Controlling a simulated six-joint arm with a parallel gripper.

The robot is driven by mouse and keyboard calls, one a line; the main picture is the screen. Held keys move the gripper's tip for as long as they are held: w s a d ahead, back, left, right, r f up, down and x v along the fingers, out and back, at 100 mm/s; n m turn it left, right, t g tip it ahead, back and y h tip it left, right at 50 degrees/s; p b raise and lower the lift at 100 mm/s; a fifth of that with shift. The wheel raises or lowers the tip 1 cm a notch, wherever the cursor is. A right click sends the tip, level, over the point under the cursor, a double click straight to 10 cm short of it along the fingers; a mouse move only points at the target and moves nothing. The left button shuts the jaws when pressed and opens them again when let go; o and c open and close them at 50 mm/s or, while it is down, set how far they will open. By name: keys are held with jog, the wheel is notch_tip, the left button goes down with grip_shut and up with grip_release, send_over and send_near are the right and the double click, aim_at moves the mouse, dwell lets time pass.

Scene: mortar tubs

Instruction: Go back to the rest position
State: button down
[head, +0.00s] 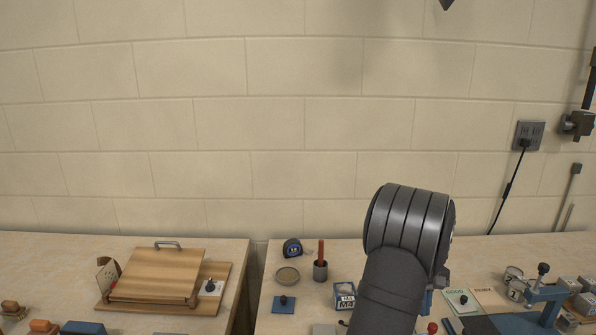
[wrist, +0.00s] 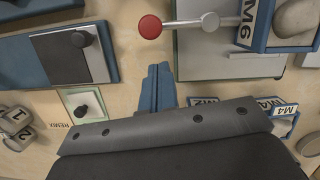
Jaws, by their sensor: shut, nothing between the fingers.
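My gripper (wrist: 158,82) shows in the wrist view as two blue fingers pressed together, with nothing between them. It points down over the bench, apart from the things around it as far as I can tell. In the head view my dark arm stands at the right of centre and hides most of the gripper. Only a sliver of blue shows beside the arm.
Below lie a red-knobbed lever (wrist: 150,27), a blue M6 bin (wrist: 262,24), an M4 box (wrist: 284,110) and a green-white plate with a black knob (wrist: 84,108). A wooden press (head: 158,275) stands on the left bench.

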jog(key=shift+w+a+n+h, duration=0.25)
jog(key=shift+a+n, duration=0.2)
jog(key=shift+n, duration=0.35)
jog(key=shift+w+a+n+h, duration=0.15)
jog(key=shift+w+a+n, duration=0.25)
jog(key=shift+n, duration=0.4)
